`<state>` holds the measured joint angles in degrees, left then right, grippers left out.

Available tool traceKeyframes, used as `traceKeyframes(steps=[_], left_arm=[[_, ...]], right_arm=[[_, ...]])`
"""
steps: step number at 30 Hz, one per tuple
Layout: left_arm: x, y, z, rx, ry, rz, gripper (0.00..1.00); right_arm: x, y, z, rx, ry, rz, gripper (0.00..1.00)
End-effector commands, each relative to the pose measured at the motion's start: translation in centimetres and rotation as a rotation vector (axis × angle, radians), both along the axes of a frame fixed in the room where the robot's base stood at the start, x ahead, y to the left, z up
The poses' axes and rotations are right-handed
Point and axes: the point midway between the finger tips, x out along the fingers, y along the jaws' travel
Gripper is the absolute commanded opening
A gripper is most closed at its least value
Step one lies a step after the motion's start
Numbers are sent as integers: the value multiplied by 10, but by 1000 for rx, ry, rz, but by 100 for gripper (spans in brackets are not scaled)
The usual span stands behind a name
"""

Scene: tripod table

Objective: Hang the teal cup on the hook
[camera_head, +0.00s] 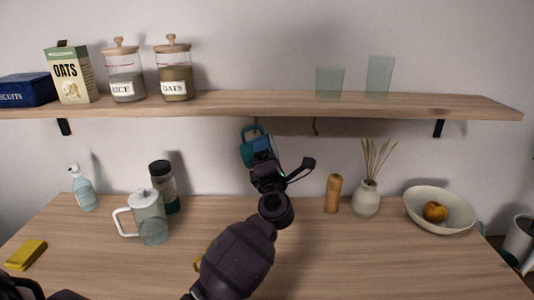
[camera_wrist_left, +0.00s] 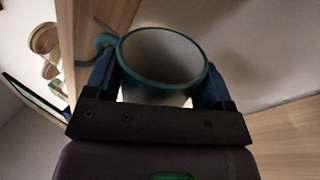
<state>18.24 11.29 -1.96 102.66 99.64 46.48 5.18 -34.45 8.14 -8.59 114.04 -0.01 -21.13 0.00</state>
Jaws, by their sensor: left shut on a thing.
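The teal cup (camera_head: 247,151) is raised just under the front edge of the shelf, with its handle toward the shelf's underside. My left gripper (camera_head: 263,147) is shut on it and partly hides it. In the left wrist view the cup (camera_wrist_left: 165,60) shows its teal rim and pale inside between the two fingers, with its teal handle (camera_wrist_left: 103,43) at the left. A thin dark hook (camera_head: 255,122) shows at the handle's top; I cannot tell whether the handle is around it or only beside it. Another hook (camera_head: 316,127) hangs empty farther right. My right gripper is not in view.
The wooden shelf (camera_head: 230,104) holds jars, boxes and two glasses. On the table (camera_head: 330,255) stand a pitcher (camera_head: 151,220), a dark-lidded jar (camera_head: 163,187), a pepper mill (camera_head: 333,194), a vase (camera_head: 366,200) and a fruit bowl (camera_head: 437,215). The front right tabletop is clear.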

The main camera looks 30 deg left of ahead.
Motion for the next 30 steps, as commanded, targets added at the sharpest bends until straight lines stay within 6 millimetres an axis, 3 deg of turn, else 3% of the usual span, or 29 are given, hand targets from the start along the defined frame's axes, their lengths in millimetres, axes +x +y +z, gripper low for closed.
traceKeyframes(steps=[14, 15, 18, 30], left_arm=[[0, 0, 1, 0, -1, 0, 46], [0, 0, 1, 0, -1, 0, 82], [0, 0, 1, 0, -1, 0, 98], [-7, -7, -5, -1, 2, -1, 100]], right_arm=[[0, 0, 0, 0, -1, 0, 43], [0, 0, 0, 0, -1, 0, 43], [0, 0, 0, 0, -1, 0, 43], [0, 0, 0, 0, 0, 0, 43]])
